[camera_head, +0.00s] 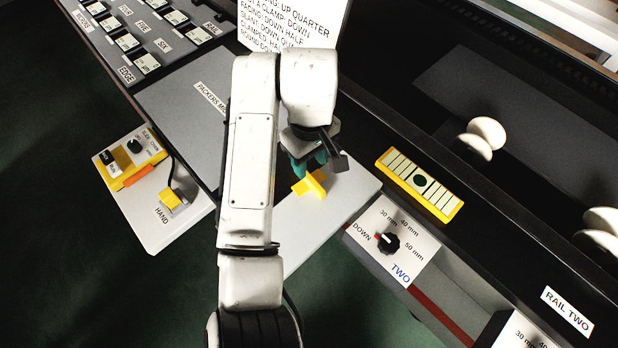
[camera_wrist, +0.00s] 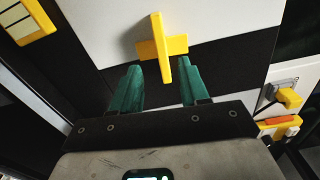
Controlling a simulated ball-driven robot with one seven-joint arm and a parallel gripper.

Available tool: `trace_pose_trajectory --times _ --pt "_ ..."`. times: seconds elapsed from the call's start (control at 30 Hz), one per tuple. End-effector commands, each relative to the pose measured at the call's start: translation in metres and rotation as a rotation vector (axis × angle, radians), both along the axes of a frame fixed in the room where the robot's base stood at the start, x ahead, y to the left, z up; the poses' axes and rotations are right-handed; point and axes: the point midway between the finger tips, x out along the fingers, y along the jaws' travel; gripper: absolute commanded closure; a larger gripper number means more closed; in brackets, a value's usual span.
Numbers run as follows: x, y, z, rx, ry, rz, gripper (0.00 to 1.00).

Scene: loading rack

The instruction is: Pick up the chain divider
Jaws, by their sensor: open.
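The chain divider appears to be the yellow cross-shaped piece (camera_head: 311,185) on a pale grey plate (camera_head: 340,205), just below my gripper in the head view. In the wrist view the yellow piece (camera_wrist: 160,45) shows a long upright bar crossed by a shorter flat part. My gripper (camera_head: 310,163) has green fingers, partly hidden by my wrist in the head view. In the wrist view my gripper (camera_wrist: 161,75) is open, with one finger on each side of the bar's near end. I cannot tell whether either finger touches it.
A HAND panel (camera_head: 140,215) with a yellow plug (camera_head: 173,199) and cable stands at left. A black rail with a yellow striped block (camera_head: 420,185) and white round pieces (camera_head: 487,133) runs along the right. A dial panel marked TWO (camera_head: 400,262) sits at the plate's right.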

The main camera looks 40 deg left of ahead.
Motion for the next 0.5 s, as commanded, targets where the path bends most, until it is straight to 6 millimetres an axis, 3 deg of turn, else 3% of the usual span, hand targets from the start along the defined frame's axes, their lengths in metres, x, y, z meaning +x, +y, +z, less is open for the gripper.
trace_pose_trajectory --times 0.3,0.5 --pt "-0.005 -0.004 -0.042 -0.002 0.001 0.001 0.55" --pt "-0.005 -0.004 -0.049 -0.001 0.001 0.000 0.55"
